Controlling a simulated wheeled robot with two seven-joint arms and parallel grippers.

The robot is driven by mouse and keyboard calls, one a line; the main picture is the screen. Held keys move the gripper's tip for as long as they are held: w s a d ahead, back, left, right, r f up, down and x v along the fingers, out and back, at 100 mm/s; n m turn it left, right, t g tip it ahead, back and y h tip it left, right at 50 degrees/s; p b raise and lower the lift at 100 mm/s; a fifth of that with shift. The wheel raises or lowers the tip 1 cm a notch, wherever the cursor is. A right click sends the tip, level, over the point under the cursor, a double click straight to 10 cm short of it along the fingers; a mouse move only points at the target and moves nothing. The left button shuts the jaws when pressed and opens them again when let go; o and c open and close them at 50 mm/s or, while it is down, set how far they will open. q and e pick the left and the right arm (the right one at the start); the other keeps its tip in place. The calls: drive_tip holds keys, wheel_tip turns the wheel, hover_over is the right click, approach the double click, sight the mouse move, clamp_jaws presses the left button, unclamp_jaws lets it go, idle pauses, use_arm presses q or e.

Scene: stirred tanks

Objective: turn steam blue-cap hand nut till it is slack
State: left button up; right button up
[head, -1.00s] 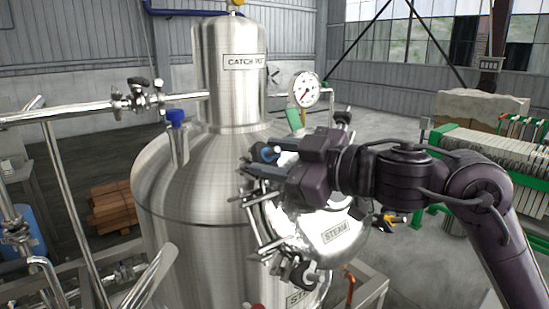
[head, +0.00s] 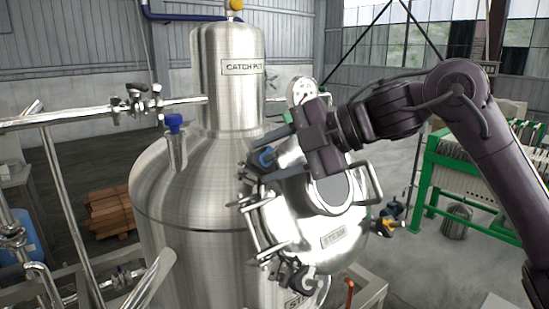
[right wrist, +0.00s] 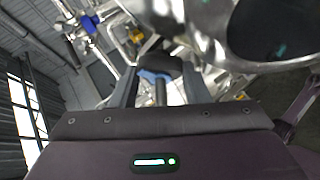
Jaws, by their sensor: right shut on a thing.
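The steel steam vessel's round lid, with its STEAM plate (head: 333,236), bulges at the right side of the big tank in the head view. The blue-cap hand nut (head: 264,157) sits at the lid's upper left rim. My right gripper (head: 268,156) is shut on this nut, with a finger on each side of it. In the right wrist view the blue of the nut (right wrist: 152,75) shows between the fingertips, partly hidden by dark parts. The nut's thread cannot be made out. My left gripper is not in view.
Another blue-topped fitting (head: 174,123) stands on the tank's shoulder. A green-framed filter press (head: 465,185) stands at right.

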drive_tip(key=n+g+h, duration=0.1)
drive_tip(key=n, duration=0.2)
drive_tip(key=shift+w+r+h, duration=0.1)
drive_tip(key=shift+r+h, duration=0.05)
drive_tip(key=shift+h, duration=0.25)
drive_tip(key=shift+a+n+g+h, duration=0.1)
drive_tip(key=shift+n+g+h, duration=0.35)
drive_tip(key=shift+n, duration=0.75)
drive_tip(key=shift+t+h, duration=0.25)
drive_tip(key=o, duration=1)
drive_tip(key=shift+a, duration=0.1)
drive_tip(key=v, duration=0.8)
drive_tip(key=shift+w, duration=0.15)
